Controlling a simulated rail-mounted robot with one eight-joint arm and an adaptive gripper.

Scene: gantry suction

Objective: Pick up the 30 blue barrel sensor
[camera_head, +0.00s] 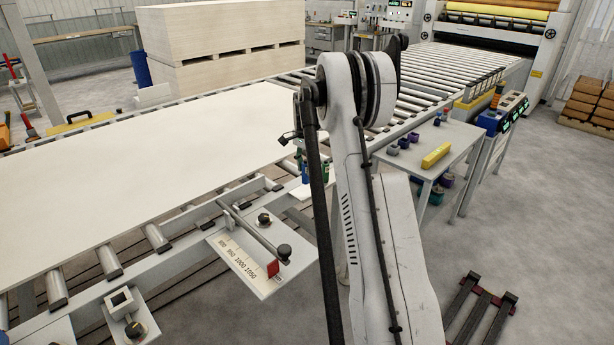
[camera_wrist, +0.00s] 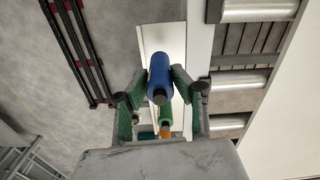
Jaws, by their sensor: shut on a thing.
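The blue barrel sensor (camera_wrist: 161,70) is a small cylinder with a dark end face, seen in the middle of the wrist view. My gripper (camera_wrist: 160,84) has its two green-padded fingers closed on either side of it. A green cylinder (camera_wrist: 165,115) with an orange part sits beyond the blue one, on a narrow white shelf (camera_wrist: 149,38). I cannot tell whether the blue barrel still touches the shelf. In the head view, small blue and green items (camera_head: 304,172) show beside my arm, which hides most of the gripper.
A roller conveyor (camera_head: 160,238) carries a large pale board (camera_head: 150,170) close by. A bracket plate with a scale (camera_head: 250,262) juts out in front. A side table (camera_head: 440,137) with a yellow block (camera_head: 436,156) stands to the right.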

